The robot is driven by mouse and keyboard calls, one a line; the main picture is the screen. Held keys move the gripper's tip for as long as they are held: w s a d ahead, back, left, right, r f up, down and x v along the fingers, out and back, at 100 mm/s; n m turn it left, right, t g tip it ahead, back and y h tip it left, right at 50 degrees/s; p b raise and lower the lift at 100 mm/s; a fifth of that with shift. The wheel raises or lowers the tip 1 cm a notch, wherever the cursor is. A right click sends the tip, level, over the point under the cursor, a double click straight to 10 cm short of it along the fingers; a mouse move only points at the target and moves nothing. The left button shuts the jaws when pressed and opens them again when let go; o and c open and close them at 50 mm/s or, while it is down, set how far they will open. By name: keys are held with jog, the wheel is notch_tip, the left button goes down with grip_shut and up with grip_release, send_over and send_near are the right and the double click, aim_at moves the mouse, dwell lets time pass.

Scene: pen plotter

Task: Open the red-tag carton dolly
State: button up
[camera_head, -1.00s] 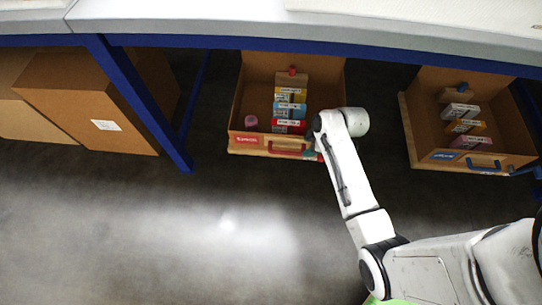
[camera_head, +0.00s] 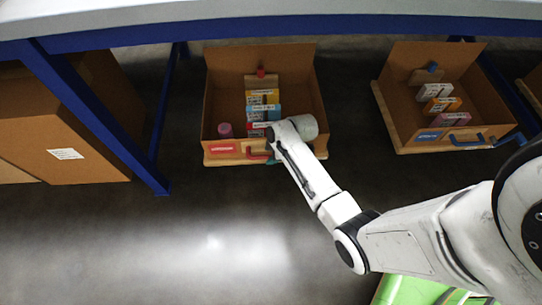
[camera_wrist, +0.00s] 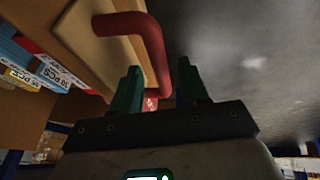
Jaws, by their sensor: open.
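The red-tag carton dolly (camera_head: 222,152) is an open cardboard box on a wooden base under the blue-framed table. Its front carries a red tag (camera_head: 223,148) and a red handle (camera_head: 258,153), partly hidden by my arm. The handle also shows in the wrist view (camera_wrist: 150,38) as a bent red bar standing out from the wooden front. My gripper (camera_wrist: 160,73) has its two teal fingers apart at the handle, with part of the bar showing between them. Contact cannot be told. In the head view my wrist mostly hides the gripper.
Small labelled boxes (camera_head: 262,97) and a pink cylinder (camera_head: 225,130) are inside the carton. A blue-tagged carton dolly (camera_head: 428,136) stands to the right. A blue table leg (camera_head: 100,125) and large brown cartons (camera_head: 60,130) are left.

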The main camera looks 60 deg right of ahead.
jog(key=shift+w+f, duration=0.1)
grip_shut()
dwell(0.4)
dwell(0.3)
